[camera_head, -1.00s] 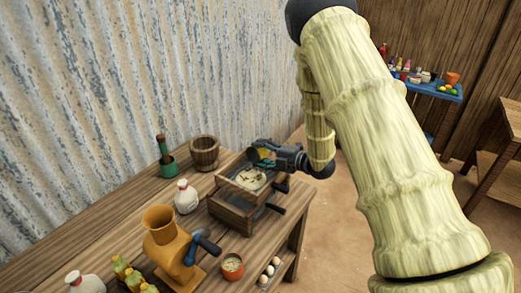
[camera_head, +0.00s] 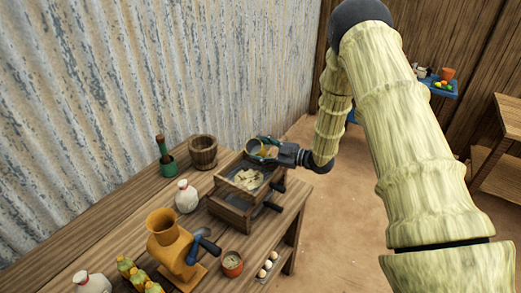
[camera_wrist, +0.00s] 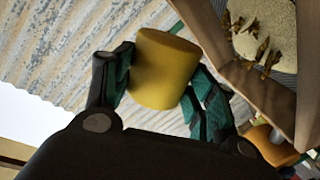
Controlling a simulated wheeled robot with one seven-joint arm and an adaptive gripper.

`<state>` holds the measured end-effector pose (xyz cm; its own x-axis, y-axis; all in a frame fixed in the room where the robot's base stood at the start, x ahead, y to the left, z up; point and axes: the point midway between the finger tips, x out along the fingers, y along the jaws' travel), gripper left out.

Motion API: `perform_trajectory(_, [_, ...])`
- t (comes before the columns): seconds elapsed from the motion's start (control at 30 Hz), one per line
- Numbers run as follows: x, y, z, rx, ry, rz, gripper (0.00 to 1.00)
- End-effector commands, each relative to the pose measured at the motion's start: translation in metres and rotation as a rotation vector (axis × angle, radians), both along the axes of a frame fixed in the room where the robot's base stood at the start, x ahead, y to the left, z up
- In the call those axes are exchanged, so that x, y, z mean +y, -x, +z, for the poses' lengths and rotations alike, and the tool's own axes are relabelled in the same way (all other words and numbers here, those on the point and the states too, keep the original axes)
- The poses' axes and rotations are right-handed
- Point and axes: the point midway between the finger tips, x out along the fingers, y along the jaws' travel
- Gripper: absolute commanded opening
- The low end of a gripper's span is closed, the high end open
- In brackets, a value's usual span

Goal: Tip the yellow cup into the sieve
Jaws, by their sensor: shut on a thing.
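My gripper (camera_head: 266,150) is shut on the yellow cup (camera_head: 256,147), above the back edge of the sieve. In the wrist view the cup (camera_wrist: 164,68) sits between the teal-padded fingers (camera_wrist: 165,85). Its mouth and contents are hard to make out. The sieve (camera_head: 232,188) is a wooden frame with a grey mesh, resting on another wooden frame. A pale heap (camera_head: 245,179) lies on the mesh. In the wrist view the sieve (camera_wrist: 223,62) is at the upper right, with small brownish bits on the heap.
An orange mill (camera_head: 165,235), a small pot (camera_head: 232,264) and several eggs (camera_head: 267,265) are in front. A corrugated wall (camera_head: 110,90) rises behind.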

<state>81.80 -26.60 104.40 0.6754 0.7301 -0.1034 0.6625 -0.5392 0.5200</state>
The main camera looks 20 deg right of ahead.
Motion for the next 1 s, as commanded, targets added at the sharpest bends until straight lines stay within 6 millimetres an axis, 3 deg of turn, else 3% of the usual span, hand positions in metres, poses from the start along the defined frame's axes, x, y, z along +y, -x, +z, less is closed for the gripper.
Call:
perform_trajectory(0.5, [-0.004,-0.002,0.008,0.284,-0.364,0.0,0.3])
perform_trajectory(1.0, [-0.005,-0.004,0.011,0.345,-0.441,-0.001,0.3])
